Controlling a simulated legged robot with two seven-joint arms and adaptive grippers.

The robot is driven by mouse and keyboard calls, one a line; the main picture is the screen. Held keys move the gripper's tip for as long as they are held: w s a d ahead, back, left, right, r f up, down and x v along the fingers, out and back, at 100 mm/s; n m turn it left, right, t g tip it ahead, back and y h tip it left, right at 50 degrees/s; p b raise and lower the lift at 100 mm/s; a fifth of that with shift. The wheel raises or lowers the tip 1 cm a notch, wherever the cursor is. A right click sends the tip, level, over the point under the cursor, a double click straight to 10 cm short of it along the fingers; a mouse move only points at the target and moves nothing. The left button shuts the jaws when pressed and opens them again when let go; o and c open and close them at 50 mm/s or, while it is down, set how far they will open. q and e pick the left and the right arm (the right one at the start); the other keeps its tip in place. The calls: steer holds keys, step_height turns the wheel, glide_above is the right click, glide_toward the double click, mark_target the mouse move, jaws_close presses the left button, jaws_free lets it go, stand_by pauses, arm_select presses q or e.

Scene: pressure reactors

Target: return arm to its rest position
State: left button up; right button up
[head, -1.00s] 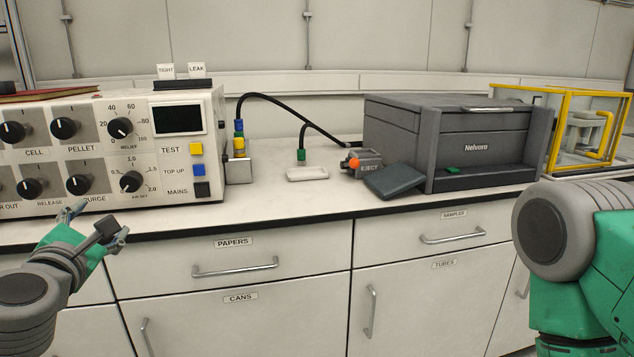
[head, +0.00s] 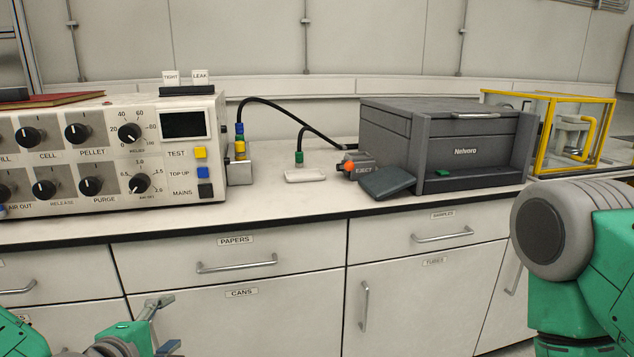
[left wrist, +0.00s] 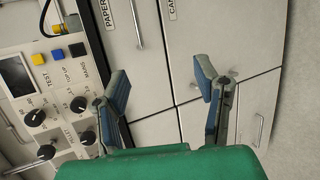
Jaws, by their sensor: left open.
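My left gripper (head: 163,325) is low in the head view, in front of the cabinet fronts and below the bench edge. In the left wrist view its two fingers (left wrist: 165,88) stand apart with nothing between them, and cabinet doors show behind. My right arm (head: 575,250) shows at the right edge of the head view; its gripper is out of view.
The control panel (head: 100,155) with knobs stands at the bench's left. A grey Nelvoro unit (head: 465,155) and a yellow-framed case (head: 540,135) stand at the right. The bench top (head: 280,205) is clear along its front. Drawer handles (head: 237,264) stick out below.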

arm_select(q)
steer(key=s+d+f+m+g+h+p, duration=0.1)
steer(key=s+d+f+m+g+p, duration=0.2)
steer(key=s+f+m, duration=0.45)
steer(key=s+a+f+m+g, duration=0.2)
steer(key=s+f+m+g, duration=0.1)
steer(key=s, duration=0.4)
steer(key=s+a+f+m+g+y+p, duration=0.1)
steer(key=s+a+f+m+g, duration=0.1)
steer(key=s, duration=0.5)
steer(key=s+a+f+m+g+y+p, duration=0.1)
steer(key=s+f+m+g, duration=0.3)
steer(key=s+f+m, duration=0.2)
steer(key=shift+s+a+f+m+g, duration=0.3)
steer(key=shift+s+a+m, duration=0.1)
steer(key=shift+s+m, duration=0.1)
